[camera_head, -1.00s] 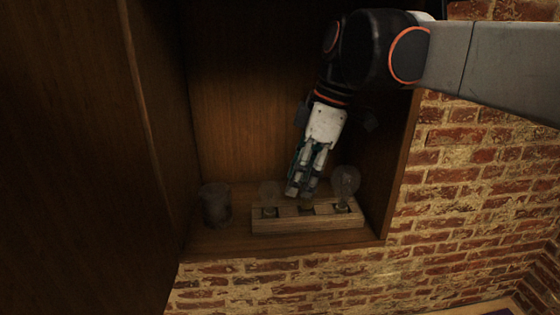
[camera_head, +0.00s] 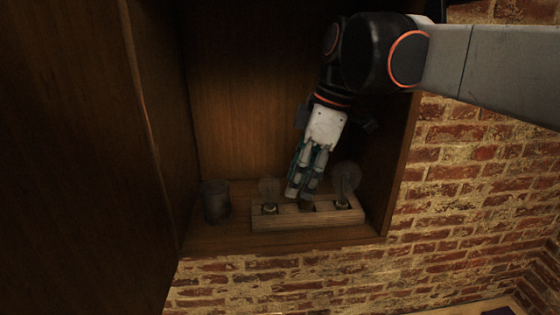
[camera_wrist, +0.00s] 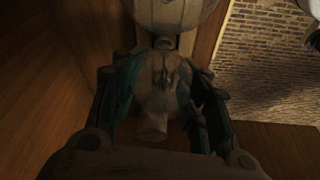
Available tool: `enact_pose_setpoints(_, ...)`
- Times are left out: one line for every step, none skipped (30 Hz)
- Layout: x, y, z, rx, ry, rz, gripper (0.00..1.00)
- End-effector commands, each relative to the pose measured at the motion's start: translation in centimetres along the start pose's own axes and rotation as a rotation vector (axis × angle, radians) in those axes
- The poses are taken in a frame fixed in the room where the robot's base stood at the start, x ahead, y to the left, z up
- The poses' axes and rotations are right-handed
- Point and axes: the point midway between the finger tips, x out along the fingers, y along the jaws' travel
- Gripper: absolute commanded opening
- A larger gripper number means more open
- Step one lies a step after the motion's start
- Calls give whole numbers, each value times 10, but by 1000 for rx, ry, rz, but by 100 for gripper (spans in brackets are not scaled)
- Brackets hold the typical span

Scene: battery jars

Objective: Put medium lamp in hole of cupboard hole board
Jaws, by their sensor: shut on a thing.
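The pale wooden hole board (camera_head: 285,222) lies on the cupboard floor. A small clear lamp (camera_head: 269,187) stands at its left hole and a large clear lamp (camera_head: 347,177) at its right hole. My gripper (camera_head: 301,190) points down over the middle hole, between these lamps. In the wrist view it is shut on a clear glass lamp, the medium lamp (camera_wrist: 155,98), between its fingers. In the head view the fingers mostly hide this lamp. A dark base shows just below the fingertips at the middle hole; I cannot tell whether it is fully seated.
A grey glass jar (camera_head: 215,202) stands on the cupboard floor left of the board. The cupboard's right side wall (camera_head: 392,165) is close to the large lamp and my arm. A dark wooden panel (camera_head: 80,160) fills the left. Brick wall (camera_head: 470,190) surrounds the opening.

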Motion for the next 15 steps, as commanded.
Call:
enact_pose_setpoints(0, 0, 0, 0, 0, 0, 11)
enact_pose_setpoints(0, 0, 0, 0, 0, 0, 11)
enact_pose_setpoints(1, 0, 0, 0, 0, 0, 11)
enact_pose_setpoints(1, 0, 0, 0, 0, 0, 11)
enact_pose_setpoints(2, 0, 0, 0, 0, 0, 11)
enact_pose_setpoints(2, 0, 1, 0, 0, 0, 11)
enact_pose_setpoints(3, 0, 1, 0, 0, 0, 11)
enact_pose_setpoints(4, 0, 1, 0, 0, 0, 11)
enact_pose_setpoints(5, 0, 1, 0, 0, 0, 11)
enact_pose_setpoints(5, 0, 1, 0, 0, 0, 11)
enact_pose_setpoints(6, 0, 2, 0, 0, 0, 11)
enact_pose_setpoints(7, 0, 2, 0, 0, 0, 11)
enact_pose_setpoints(7, 0, 2, 0, 0, 0, 11)
enact_pose_setpoints(8, 0, 2, 0, 0, 0, 11)
enact_pose_setpoints(9, 0, 2, 0, 0, 0, 11)
